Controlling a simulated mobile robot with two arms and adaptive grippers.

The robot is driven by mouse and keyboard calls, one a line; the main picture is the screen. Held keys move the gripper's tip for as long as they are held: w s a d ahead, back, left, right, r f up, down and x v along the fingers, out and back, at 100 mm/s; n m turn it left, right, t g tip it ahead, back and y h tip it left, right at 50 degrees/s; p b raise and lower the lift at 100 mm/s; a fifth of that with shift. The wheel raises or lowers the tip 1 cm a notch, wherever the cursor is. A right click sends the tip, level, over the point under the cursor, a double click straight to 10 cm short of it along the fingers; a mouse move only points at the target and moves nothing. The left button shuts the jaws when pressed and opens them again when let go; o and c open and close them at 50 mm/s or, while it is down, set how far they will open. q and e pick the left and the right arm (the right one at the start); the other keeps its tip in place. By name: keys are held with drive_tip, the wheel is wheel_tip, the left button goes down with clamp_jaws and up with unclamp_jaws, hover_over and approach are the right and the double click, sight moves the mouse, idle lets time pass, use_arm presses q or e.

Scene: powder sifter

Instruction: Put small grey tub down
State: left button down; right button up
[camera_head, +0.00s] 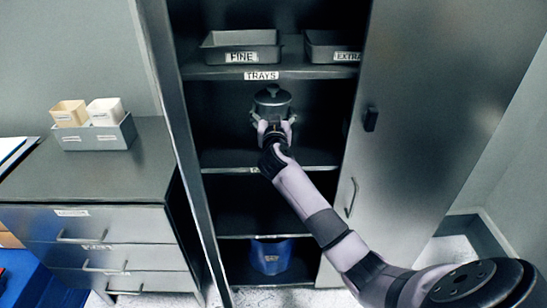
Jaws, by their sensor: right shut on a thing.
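The small grey tub (272,97) is dark grey with a knob on its lid. It is upright inside the open cabinet, in the compartment below the shelf labelled TRAYS. My right gripper (272,122) reaches into that compartment and is shut on the tub, with its fingers around the tub's lower sides. I cannot tell whether the tub's base touches the shelf (225,160), since the gripper and wrist cover the space below it. My left gripper is not in view.
Grey trays (241,39) stand on the upper shelf. A blue bin (270,257) stands at the cabinet's bottom. The cabinet door (440,110) is at the right. At the left, a drawer unit (85,180) carries a grey box (95,137) with two small containers. The tub's shelf looks otherwise empty.

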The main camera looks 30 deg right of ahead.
drive_tip(key=shift+w+d+f, duration=0.2)
drive_tip(key=shift+d+f, duration=0.05)
wheel_tip(320, 180, down, 6)
drive_tip(key=shift+r+b, duration=0.2)
drive_tip(key=shift+b, duration=0.8)
wheel_tip(320, 180, down, 3)
drive_tip(key=shift+f+b, duration=0.2)
drive_tip(key=shift+b, duration=0.5)
drive_tip(key=o, duration=1.3)
drive_tip(key=shift+f, duration=0.1)
drive_tip(key=shift+o, duration=0.2)
